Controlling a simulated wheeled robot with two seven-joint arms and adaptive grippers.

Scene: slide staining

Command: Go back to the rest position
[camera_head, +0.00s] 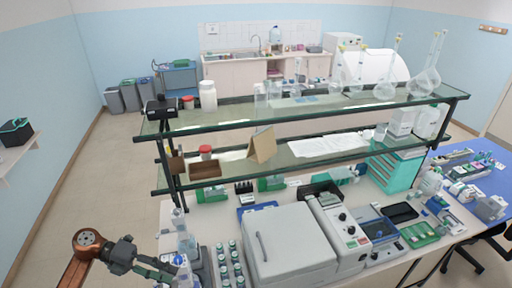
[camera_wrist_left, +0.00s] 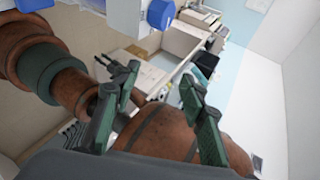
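My left gripper (camera_head: 160,268) is at the bottom left of the head view, beside the left end of the bench. Its two green fingers also show in the left wrist view (camera_wrist_left: 157,82), spread apart with nothing between them. A brown link of my own body shows behind the fingers there.
A large grey lidded machine (camera_head: 290,243) fills the bench's front middle. Several small green-capped bottles (camera_head: 230,262) stand to its left. A glass shelf (camera_head: 300,110) with glassware spans above the bench. The floor (camera_head: 75,180) left of the bench is clear.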

